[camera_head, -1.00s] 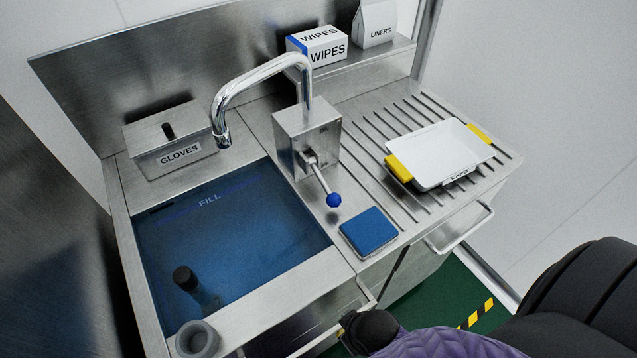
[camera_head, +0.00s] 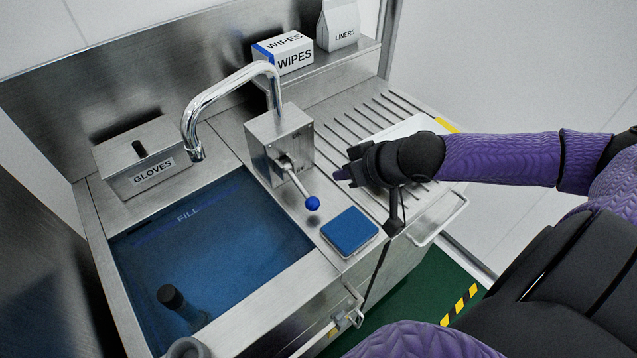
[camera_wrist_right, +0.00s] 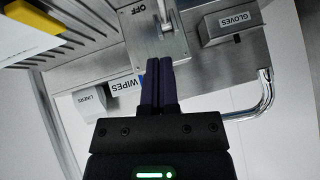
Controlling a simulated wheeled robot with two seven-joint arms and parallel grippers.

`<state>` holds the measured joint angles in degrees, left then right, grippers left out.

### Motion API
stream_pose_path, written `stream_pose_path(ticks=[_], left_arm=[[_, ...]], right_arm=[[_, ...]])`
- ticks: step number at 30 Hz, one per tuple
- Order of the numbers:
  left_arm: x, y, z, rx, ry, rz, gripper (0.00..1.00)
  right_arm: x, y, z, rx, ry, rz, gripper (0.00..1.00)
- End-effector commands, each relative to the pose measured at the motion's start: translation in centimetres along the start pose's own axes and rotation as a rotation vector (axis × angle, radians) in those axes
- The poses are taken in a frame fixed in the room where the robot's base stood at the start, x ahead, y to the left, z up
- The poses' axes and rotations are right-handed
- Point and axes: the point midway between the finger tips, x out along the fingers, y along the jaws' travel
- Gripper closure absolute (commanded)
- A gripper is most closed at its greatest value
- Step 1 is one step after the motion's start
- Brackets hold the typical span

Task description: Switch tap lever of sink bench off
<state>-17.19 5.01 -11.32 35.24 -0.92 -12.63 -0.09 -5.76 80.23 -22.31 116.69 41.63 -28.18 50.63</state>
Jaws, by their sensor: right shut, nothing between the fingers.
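The tap lever (camera_head: 300,188) is a metal rod with a blue ball end, sticking out from the front of a square metal tap box (camera_head: 279,143) and slanting down to the right. A curved chrome spout (camera_head: 228,88) rises from the box. My right gripper (camera_head: 341,174) is shut and empty, just right of the lever's ball, apparently apart from it. In the wrist view, the right gripper's dark fingers (camera_wrist_right: 160,64) are together and point at the tap box (camera_wrist_right: 155,38), which bears an OFF mark; part of the lever (camera_wrist_right: 171,18) shows beyond them. My left gripper is not in view.
A blue sponge (camera_head: 349,231) lies below the lever. A gloves box (camera_head: 137,160) and wipes box (camera_head: 283,54) stand behind.

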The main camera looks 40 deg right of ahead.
Motion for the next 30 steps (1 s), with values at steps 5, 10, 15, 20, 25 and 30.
stream_pose_path(ticks=[5, 10, 15, 20, 25, 30], left_arm=[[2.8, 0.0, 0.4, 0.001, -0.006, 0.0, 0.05], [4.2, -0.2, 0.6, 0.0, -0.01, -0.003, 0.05], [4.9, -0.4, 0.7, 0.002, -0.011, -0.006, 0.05], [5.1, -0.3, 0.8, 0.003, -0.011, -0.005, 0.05], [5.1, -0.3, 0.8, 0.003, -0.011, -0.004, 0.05], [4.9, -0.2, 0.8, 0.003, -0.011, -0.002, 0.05]], right_arm=[[4.5, 0.1, 0.3, 0.004, 0.005, -0.002, 1.0], [8.1, 0.0, 0.3, 0.002, 0.001, -0.003, 1.0], [9.8, 0.1, 2.2, -0.002, -0.003, 0.0, 1.0], [10.5, 0.1, 3.0, -0.004, -0.002, 0.001, 1.0], [10.6, 0.1, 3.0, -0.004, -0.001, 0.001, 1.0], [10.6, 0.1, 3.0, -0.002, -0.002, 0.001, 1.0]])
